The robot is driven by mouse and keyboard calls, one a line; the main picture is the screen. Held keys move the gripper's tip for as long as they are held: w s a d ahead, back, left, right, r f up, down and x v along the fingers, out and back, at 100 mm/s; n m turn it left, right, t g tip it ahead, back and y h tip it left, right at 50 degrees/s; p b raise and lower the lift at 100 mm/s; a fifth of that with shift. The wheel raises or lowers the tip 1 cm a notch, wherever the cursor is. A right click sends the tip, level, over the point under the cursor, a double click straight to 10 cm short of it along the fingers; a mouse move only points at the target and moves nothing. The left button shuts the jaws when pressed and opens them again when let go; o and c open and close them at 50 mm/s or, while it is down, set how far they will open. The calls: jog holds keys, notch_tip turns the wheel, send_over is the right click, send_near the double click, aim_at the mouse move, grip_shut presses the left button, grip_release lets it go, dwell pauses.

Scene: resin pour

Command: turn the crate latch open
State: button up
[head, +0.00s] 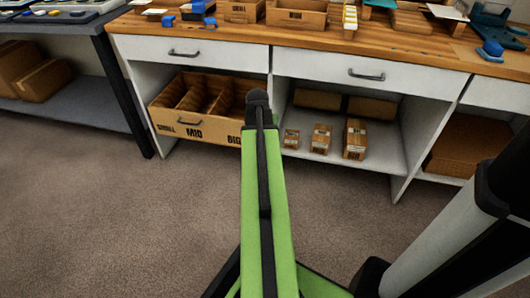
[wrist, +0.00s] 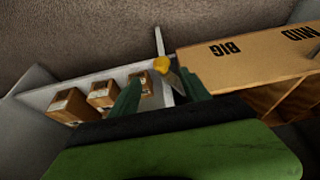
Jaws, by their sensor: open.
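The wooden crate (head: 195,128), marked SMALL, MID and BIG, sits on the low shelf under the workbench. Its front, with BIG and MID upside down, shows at right in the wrist view (wrist: 255,62). A small yellow-ended piece (wrist: 162,65), seemingly the latch, lies beside the crate's BIG end, by the cabinet divider. My gripper (wrist: 160,78) is open, its two dark green fingers either side of this piece in the picture. I cannot tell whether they touch it. In the head view my arm hides the gripper and the latch.
Three small cartons (head: 321,139) stand on the shelf right of the crate, with larger boxes (head: 372,108) behind. White drawers (head: 190,53) with dark handles hang above. The cabinet divider (head: 281,92) stands close to my arm's end. The floor in front is clear.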

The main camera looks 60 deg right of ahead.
jog(key=b+x, duration=0.6)
jog(key=x, duration=0.3)
jog(key=shift+b, duration=0.3)
jog(key=shift+r, duration=0.1)
jog(key=shift+s, duration=0.1)
grip_shut()
jog(key=shift+s, duration=0.1)
